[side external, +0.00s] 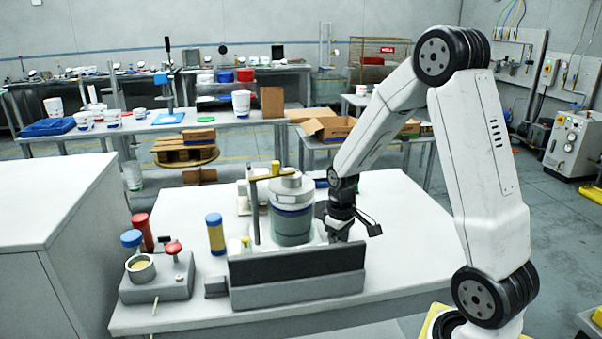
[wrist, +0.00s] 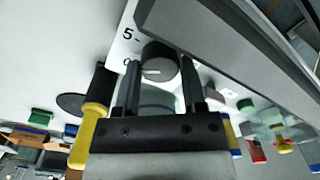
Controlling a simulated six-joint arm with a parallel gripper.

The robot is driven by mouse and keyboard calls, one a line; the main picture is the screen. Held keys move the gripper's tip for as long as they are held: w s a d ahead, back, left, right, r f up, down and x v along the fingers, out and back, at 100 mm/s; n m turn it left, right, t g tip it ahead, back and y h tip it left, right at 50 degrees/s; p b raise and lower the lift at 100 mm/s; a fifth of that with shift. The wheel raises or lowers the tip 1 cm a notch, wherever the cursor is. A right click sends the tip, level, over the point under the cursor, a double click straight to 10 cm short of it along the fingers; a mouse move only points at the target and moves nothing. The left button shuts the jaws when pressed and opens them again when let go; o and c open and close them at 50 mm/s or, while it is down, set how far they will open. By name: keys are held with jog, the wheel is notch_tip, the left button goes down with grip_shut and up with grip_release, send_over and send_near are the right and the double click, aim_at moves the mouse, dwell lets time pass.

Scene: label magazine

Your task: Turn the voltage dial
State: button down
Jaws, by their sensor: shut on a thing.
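The voltage dial (wrist: 159,56) is a dark grey round knob with a white pointer line on its face. It sits on a white panel marked "5" (wrist: 128,33), with another mark partly hidden below. My gripper (wrist: 160,78) has one dark finger on each side of the dial and is shut on it. In the side external view my gripper (side external: 345,228) points down at the right end of the grey-and-black unit (side external: 297,278). The dial is hidden there.
A large grey-lidded cylinder (side external: 291,222) stands behind the unit's black front. A yellow jar with a blue lid (side external: 215,236) and a small device with a red button (side external: 173,248) are to the left. The table's right side (side external: 405,235) is clear.

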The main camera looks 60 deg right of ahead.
jog(key=n, duration=0.3)
jog(key=shift+n, duration=0.3)
dwell(0.4)
jog(key=shift+c, duration=0.9)
grip_release()
jog(key=shift+r, duration=0.2)
jog(key=shift+r, duration=3.75)
